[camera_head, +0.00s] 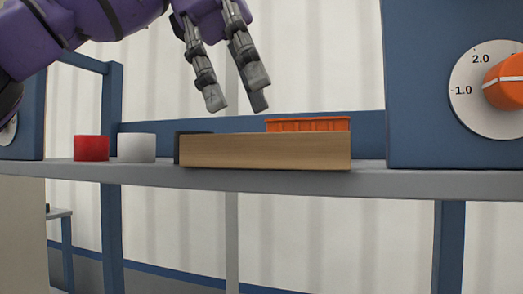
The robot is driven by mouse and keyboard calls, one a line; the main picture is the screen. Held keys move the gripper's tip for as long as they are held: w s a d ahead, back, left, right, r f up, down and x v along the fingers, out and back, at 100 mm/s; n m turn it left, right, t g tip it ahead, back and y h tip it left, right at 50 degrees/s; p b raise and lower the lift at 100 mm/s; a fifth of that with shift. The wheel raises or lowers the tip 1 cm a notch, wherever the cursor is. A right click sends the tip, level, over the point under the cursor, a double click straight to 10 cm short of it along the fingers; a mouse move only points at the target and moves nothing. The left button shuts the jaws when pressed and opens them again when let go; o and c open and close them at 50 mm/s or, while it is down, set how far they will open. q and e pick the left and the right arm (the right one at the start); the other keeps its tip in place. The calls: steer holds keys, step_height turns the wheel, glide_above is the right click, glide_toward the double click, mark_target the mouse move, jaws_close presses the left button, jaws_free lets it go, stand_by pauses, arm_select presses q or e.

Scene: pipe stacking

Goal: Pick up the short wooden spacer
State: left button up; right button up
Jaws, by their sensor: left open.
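A light wooden block (265,152) lies on the grey shelf (400,182), close to its front edge, with its long side facing me. It is the only wooden piece in view. My left gripper (238,97) comes in from the upper left and points down. Its fingers are apart and empty. In the picture the fingertips are above the left half of the block, with a gap between them and it. I cannot tell how they line up in depth. My right gripper is not in view.
An orange ribbed container (308,124) and a dark object (177,148) sit partly hidden behind the block. A white cylinder (137,148) and a red cylinder (91,148) stand to its left. A blue panel (430,60) with an orange dial (506,82) rises at right.

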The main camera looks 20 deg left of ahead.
mark_target(261, 151)
arm_select(q)
steer(key=shift+s+f, duration=0.15)
steer(key=shift+f, duration=0.05)
steer(key=shift+x, duration=2.5)
steer(key=shift+s+a, duration=0.1)
steer(key=c, duration=1.3)
steer(key=shift+c, duration=0.2)
